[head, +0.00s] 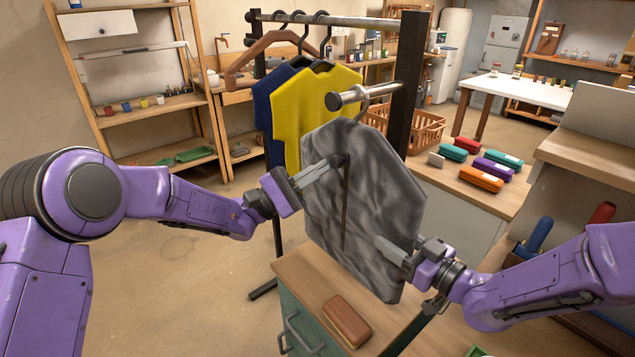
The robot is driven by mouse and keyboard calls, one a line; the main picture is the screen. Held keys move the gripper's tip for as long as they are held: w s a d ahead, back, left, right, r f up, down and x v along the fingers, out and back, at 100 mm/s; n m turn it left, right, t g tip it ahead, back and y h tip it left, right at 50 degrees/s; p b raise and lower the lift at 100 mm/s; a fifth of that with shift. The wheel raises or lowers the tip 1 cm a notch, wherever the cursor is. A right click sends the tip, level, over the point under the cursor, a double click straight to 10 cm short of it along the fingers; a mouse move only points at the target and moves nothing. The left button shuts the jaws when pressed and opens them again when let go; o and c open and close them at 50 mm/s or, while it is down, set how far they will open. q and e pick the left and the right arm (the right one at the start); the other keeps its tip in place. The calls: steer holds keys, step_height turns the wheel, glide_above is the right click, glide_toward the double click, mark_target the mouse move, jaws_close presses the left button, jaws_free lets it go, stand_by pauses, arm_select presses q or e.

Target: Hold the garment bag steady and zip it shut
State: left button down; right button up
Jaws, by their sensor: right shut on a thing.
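The grey garment bag (385,180) hangs from a hook on the rack's short front bar. A dark zip line (345,215) runs down its front, with a small dark piece at its top. My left gripper (337,161) is at the upper left of the bag, its fingertips by the top of the zip line; I cannot tell whether its fingers are apart or touching the zip. My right gripper (380,242) is shut on the bag's lower right part. The bag hangs slightly tilted, and its back is hidden.
Yellow (305,115) and blue (263,110) shirts hang behind the bag on the rack (411,75). A brown case (346,321) lies on the wooden cabinet top below the bag. Several coloured cases (480,178) and an orange basket (425,130) stand on the counter at right.

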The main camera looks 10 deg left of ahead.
stand_by(0.3)
arm_select(q)
steer(key=w+f+v, duration=0.1)
steer(key=w+v, duration=0.1)
steer(key=v, duration=1.1)
steer(key=shift+w+f, duration=0.2)
arm_select(e)
steer(key=o, duration=1.4)
